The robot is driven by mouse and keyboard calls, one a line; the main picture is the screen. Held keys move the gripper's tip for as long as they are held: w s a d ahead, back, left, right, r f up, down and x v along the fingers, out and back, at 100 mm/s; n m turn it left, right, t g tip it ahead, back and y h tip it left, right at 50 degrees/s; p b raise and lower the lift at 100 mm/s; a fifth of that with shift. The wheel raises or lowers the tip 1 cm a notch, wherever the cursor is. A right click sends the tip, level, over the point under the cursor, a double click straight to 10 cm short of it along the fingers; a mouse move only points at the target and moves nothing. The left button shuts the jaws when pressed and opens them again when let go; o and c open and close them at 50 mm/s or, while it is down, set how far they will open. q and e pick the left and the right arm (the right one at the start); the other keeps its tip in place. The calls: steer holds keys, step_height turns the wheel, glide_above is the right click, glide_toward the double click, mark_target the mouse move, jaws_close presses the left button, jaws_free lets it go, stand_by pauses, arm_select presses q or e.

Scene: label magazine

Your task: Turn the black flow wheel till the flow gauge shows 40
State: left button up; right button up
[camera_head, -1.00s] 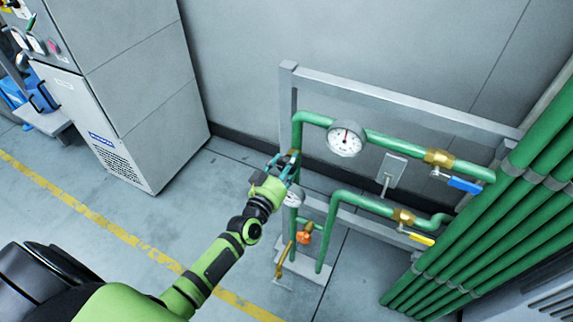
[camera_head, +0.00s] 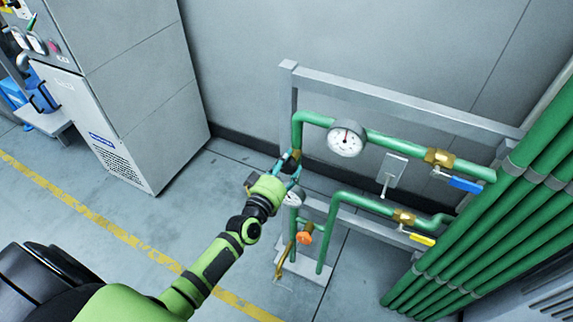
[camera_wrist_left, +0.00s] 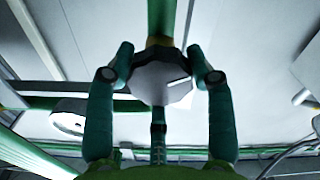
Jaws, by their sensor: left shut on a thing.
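The flow wheel (camera_wrist_left: 160,82) is a dark, many-sided knob with a pale mark on its right side in the left wrist view. My left gripper (camera_wrist_left: 162,76) is shut on it, one teal finger on each side. In the head view my left gripper (camera_head: 291,168) is at the left upright of the green pipework and mostly hides the wheel. A round white gauge (camera_head: 346,138) sits on the upper pipe, its needle pointing roughly up. A second white gauge (camera_head: 293,198) is partly hidden behind the gripper. I cannot read the figures on either. My right gripper is out of view.
A blue-handled valve (camera_head: 464,184) and a yellow-handled valve (camera_head: 421,239) are on the right. An orange knob (camera_head: 304,238) sits low on the pipework. Thick green pipes (camera_head: 500,215) rise at the right. A grey cabinet (camera_head: 125,80) stands at the left; the floor between is clear.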

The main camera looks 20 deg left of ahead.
arm_select(q)
steer(key=shift+w+a+r, duration=0.2)
steer(key=shift+a+r, duration=0.1)
steer(key=shift+r, duration=0.25)
steer(key=o, duration=1.1)
steer(key=shift+o, duration=0.2)
steer(key=shift+f, duration=0.25)
steer(key=shift+s, duration=0.1)
steer(key=shift+s+d+f, duration=0.1)
steer(key=shift+s+f, duration=0.05)
steer(key=shift+s, duration=0.3)
steer(key=s, duration=1.1)
steer(key=shift+a, duration=0.25)
